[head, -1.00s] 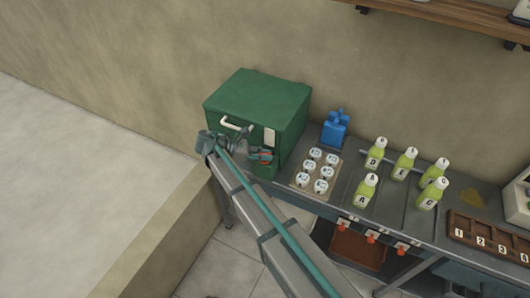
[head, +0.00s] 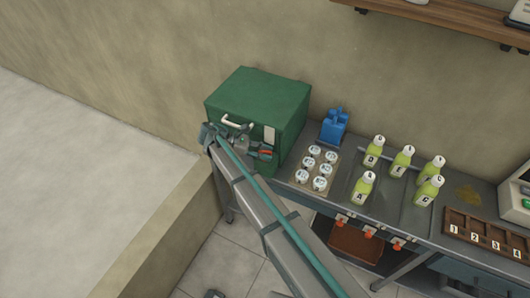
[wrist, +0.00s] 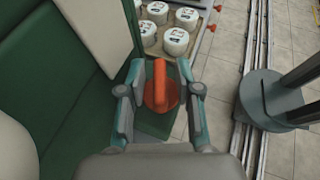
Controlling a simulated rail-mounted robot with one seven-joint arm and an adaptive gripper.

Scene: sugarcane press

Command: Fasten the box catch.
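The green box (head: 255,95) stands at the left end of the bench against the wall, with a white handle (head: 236,121) on its front. Its front also fills the left of the wrist view (wrist: 75,125). The orange-red catch (wrist: 160,90) is a round base with a raised lever, at the box's right side in the wrist view. My gripper (wrist: 160,85) is open, one finger on each side of the catch, with small gaps showing beside the lever. In the head view, my gripper is at the box front and partly covers the catch.
A tray of white-lidded jars (head: 317,168) lies right of the box, close beyond my fingertips in the wrist view. A blue container (head: 334,127), several green bottles (head: 402,160) and a brown numbered rack (head: 485,236) stand farther right. Tiled floor lies in front.

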